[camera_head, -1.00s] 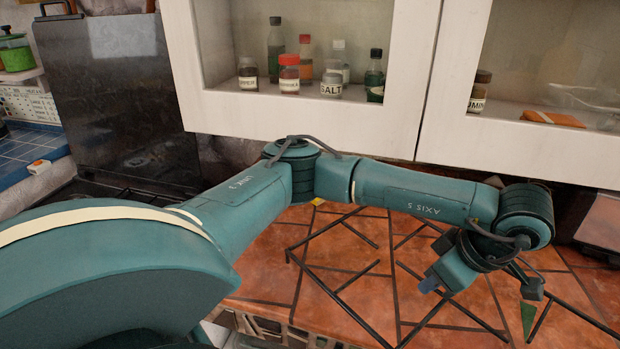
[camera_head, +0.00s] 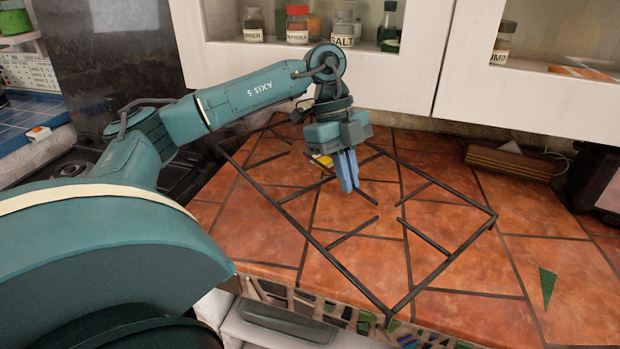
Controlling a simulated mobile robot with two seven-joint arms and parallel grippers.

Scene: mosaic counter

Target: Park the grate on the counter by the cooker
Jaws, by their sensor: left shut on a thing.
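The grate (camera_head: 443,264) is a square black wire frame with short bars pointing inward. It spans much of the tiled counter (camera_head: 565,255), with its near corner at the counter's front edge. My left gripper (camera_head: 347,188) points down inside the frame's outline, its blue fingers shut on one of the grate's inner bars. Whether the grate touches the tiles or is slightly above them, I cannot tell. The dark cooker (camera_head: 70,168) is at the left, partly behind my arm. The grate's left corner is close to its right side. My right gripper is not in view.
White wall cupboards (camera_head: 420,70) with jars hang low behind the counter. A wooden block (camera_head: 510,163) and a dark appliance (camera_head: 597,185) stand at the back right. A small yellow object (camera_head: 322,160) is beside the gripper. The counter's right front is mostly clear.

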